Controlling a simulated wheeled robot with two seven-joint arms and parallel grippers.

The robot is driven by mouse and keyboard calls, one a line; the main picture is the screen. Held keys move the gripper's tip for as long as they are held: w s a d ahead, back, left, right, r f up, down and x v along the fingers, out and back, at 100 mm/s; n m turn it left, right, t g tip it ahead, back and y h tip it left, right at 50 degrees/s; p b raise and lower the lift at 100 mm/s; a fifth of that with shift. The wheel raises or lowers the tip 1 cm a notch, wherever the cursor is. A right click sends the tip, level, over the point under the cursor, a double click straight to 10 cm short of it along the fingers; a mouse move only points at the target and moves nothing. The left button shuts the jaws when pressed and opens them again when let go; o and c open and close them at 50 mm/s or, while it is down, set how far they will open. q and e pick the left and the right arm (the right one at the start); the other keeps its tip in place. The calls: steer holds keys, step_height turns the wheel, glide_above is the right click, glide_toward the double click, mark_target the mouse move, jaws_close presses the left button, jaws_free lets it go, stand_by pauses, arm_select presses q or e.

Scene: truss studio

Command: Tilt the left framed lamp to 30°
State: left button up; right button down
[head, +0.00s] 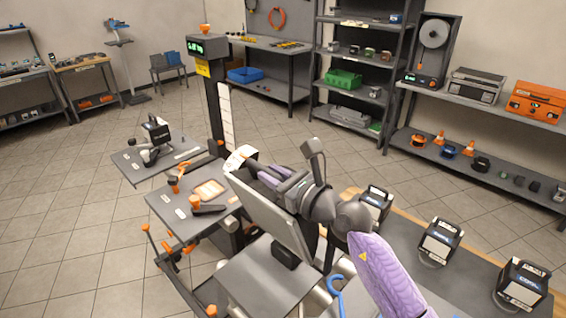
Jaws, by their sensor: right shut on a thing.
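Three black-framed lamps with pale faces stand in a row on the bench at the right. The left one (375,204) is partly behind my right arm, the middle one is the framed lamp (440,240), and the right one (522,284) is nearest me. My right gripper (256,170) reaches left, away from these lamps, over the top of a grey tilted panel (268,212). It is shut at a small pale piece (239,157) by the panel's top edge. The panel and hand partly hide the fingertips. My left gripper is not in view.
A dark post with a green display (195,47) rises behind the panel. Left of it are a dark tray (127,165) bearing a black-and-white device (155,135) and a grey plate (165,206) with orange knobs. Shelves line the back wall. Tiled floor is clear at left.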

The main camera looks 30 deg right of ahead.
steer(key=shift+s+a+f+n, duration=0.2)
steer(key=shift+a+f+n, duration=0.25)
steer(key=shift+a+n, duration=0.1)
steer(key=shift+s+a+f+n, duration=0.2)
steer(key=shift+a+f+n, duration=0.2)
steer(key=shift+a+n, duration=0.15)
steer(key=c, duration=0.6)
jaws_free()
steer(key=b+v, duration=0.1)
steer(key=v, duration=0.9)
steer(key=shift+w, duration=0.1)
